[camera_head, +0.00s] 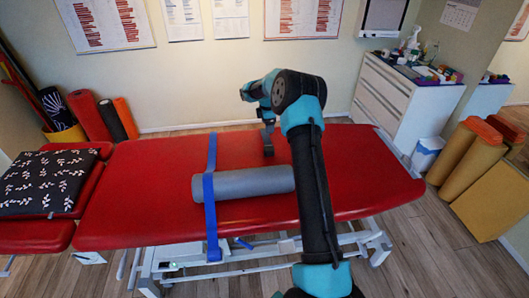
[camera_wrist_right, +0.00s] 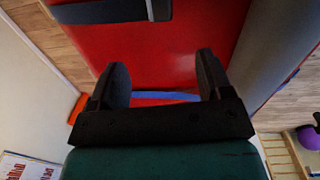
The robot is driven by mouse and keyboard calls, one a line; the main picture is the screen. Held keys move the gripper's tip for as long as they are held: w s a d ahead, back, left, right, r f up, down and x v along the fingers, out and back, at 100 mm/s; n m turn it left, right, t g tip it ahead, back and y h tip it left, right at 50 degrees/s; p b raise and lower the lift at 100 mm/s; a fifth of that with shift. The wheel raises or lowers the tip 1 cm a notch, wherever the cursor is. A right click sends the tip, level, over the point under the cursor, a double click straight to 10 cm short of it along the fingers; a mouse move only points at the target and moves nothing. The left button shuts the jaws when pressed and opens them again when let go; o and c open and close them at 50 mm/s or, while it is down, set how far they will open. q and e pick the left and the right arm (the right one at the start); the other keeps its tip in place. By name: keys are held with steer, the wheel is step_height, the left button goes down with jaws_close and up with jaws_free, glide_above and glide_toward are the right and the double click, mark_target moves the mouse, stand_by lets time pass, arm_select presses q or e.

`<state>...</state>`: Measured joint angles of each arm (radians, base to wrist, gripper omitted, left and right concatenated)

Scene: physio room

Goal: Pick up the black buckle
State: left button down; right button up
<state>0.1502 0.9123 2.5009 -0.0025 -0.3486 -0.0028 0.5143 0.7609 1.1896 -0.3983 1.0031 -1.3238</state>
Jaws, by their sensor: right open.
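A blue strap (camera_head: 211,190) runs across the red treatment table and over the left part of a grey roller (camera_head: 245,183). My right gripper (camera_head: 268,152) points down over the table, behind the roller and right of the strap. In the right wrist view my right gripper (camera_wrist_right: 162,62) is open, with nothing between its fingers; the blue strap (camera_wrist_right: 165,96) shows beyond them. My left gripper is not in view.
The red table (camera_head: 150,175) is mostly bare. My right arm hides part of its right half. A black patterned cushion (camera_head: 45,180) lies at the far left. A white drawer cabinet (camera_head: 385,100) stands at the back right, with upright rolls (camera_head: 470,155) beside it.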

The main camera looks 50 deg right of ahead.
mark_target(269, 147)
steer(key=shift+s+d+r+m+y, duration=0.1)
steer(key=shift+d+r+m+y, duration=0.1)
steer(key=shift+d, duration=0.2)
steer(key=shift+s+d+r+m+y, duration=0.1)
steer(key=shift+d+r+m, duration=0.1)
steer(key=shift+d, duration=0.15)
step_height(269, 147, down, 12)
steer(key=shift+f, duration=0.15)
stand_by(0.3)
steer(key=shift+w+a+f, duration=0.1)
steer(key=shift+f, duration=1.2)
steer(key=shift+w+a+f, duration=0.1)
steer(key=shift+f, duration=1.2)
